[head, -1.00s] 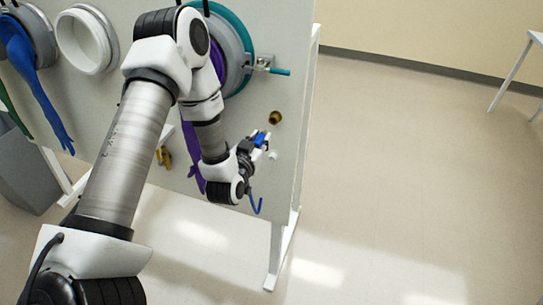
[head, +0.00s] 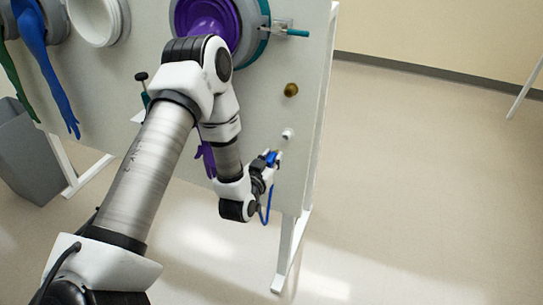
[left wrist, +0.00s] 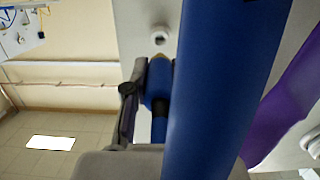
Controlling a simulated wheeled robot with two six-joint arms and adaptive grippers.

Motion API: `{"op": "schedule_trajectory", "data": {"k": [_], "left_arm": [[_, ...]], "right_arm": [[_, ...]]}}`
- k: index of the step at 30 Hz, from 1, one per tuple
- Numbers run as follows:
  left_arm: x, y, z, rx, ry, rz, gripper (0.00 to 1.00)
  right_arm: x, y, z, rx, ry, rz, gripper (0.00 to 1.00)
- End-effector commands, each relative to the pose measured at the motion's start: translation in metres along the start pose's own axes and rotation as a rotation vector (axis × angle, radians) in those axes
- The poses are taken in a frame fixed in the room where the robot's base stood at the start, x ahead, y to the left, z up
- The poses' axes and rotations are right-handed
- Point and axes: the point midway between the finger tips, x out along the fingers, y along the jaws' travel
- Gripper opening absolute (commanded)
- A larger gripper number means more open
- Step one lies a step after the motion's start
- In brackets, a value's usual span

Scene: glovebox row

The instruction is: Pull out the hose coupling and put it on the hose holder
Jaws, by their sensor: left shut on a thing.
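My left gripper (head: 270,164) is shut on the blue hose coupling (head: 272,157) in front of the panel. The coupling has a brass tip (left wrist: 162,62) and stands clear of the panel. A blue hose (head: 264,212) hangs from it and crosses the left wrist view large and close (left wrist: 225,90). A small white round fitting with a hole, which looks like the hose holder (head: 288,134), is on the panel just above the coupling. It also shows beyond the brass tip in the left wrist view (left wrist: 159,37), with a gap between. A brass port (head: 291,90) sits higher. My right gripper is not in view.
The upright panel (head: 305,60) carries glove ports, with a purple glove (head: 210,14) close behind my arm and a blue glove (head: 45,75) farther left. A teal-handled latch (head: 290,31) juts out at upper right. Open floor (head: 420,180) lies right of the panel.

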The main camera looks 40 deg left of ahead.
Motion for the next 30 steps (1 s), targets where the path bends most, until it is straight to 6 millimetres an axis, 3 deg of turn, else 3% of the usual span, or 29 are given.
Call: {"op": "schedule_trajectory", "data": {"k": [10, 21, 30], "left_arm": [[0.006, 0.000, -0.003, 0.000, 0.000, 0.000, 0.00], [0.045, 0.000, -0.003, 0.001, 0.002, -0.001, 0.00], [0.058, 0.000, -0.005, 0.000, 0.000, 0.000, 0.00]], "right_arm": [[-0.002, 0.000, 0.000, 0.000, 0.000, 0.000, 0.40], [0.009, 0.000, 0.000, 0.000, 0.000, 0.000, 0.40], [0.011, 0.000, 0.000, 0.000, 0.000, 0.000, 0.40]]}}
